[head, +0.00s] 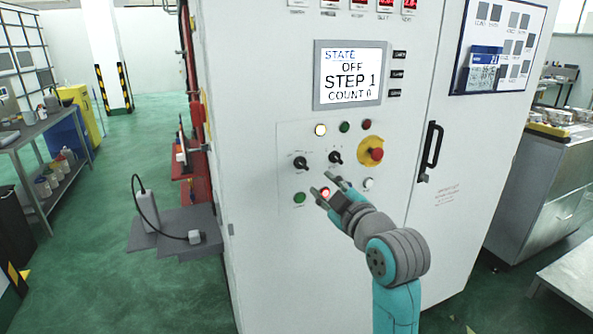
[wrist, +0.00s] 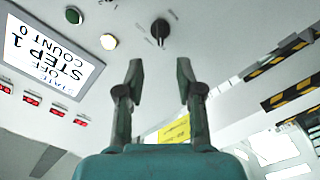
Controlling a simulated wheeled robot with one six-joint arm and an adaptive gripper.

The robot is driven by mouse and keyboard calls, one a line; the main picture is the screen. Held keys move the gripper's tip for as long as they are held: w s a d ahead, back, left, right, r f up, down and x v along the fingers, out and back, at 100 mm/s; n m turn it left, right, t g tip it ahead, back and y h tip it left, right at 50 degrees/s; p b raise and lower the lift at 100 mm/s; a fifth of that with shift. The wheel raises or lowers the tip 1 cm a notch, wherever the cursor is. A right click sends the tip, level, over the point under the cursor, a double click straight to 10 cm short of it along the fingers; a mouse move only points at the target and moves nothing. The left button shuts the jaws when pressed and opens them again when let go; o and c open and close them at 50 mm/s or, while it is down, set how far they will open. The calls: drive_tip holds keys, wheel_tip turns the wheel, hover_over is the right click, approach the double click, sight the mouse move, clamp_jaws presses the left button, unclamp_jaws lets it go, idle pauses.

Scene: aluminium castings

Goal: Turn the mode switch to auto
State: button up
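Two black rotary switches sit on the white cabinet's control panel in the head view: a left one (head: 301,162) and a right one (head: 336,157). Their labels are too small to read, so I cannot tell which is the mode switch. One black switch (wrist: 160,28) shows in the wrist view, beyond my fingertips and roughly centred between them; by the nearby lamps it looks like the left one. My gripper (head: 322,184) is open and empty, below the switches in the head view and apart from them in the wrist view (wrist: 160,75). The display (head: 349,76) reads STATE OFF, STEP 1, COUNT 0.
A red emergency stop on a yellow plate (head: 372,151) is right of the switches. A lit white lamp (head: 320,129) is above them. A lit red button (head: 325,193) and a green button (head: 299,197) are below. A black door handle (head: 431,146) is farther right.

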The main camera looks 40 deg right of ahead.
sight(304, 166)
drive_tip(key=x, duration=1)
drive_tip(key=shift+w+f, duration=0.1)
drive_tip(key=shift+w, duration=0.25)
clamp_jaws()
